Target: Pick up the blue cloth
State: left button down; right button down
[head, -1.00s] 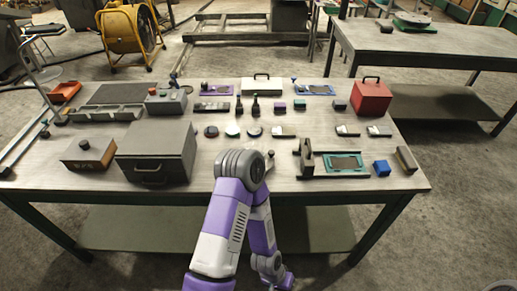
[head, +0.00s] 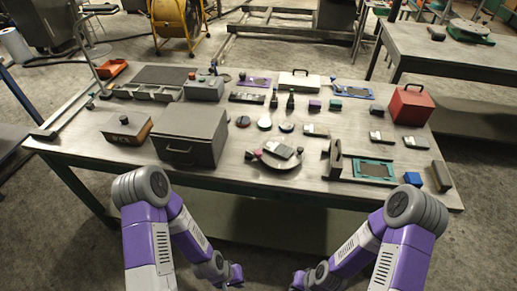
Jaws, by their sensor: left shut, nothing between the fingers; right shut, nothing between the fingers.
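A small blue item (head: 412,179) lies at the table's front right, next to a teal-framed tray. It looks like a compact block, and I cannot tell whether it is the blue cloth. No clearly spread cloth shows. My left gripper (head: 233,274) is low in front of the table, below its front edge, shut and empty. My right gripper (head: 299,279) is at a similar height to its right, also shut and empty. Both are apart from the blue item and from the tabletop.
The table (head: 90,147) holds a large grey box (head: 190,137), a round dish (head: 282,163) with a block on it, the teal-framed tray (head: 345,168), a dark upright bracket (head: 335,158) and a red box (head: 410,104). Small items fill the middle. A second table (head: 455,62) stands behind right.

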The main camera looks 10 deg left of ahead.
aim_at(415, 179)
jog(key=z, duration=1.85)
jog(key=k, duration=0.6)
jog(key=z, duration=1.05)
jog(key=i, duration=0.85)
jog(key=u, duration=0.55)
jog(key=i, duration=0.8)
jog(key=u, duration=0.9)
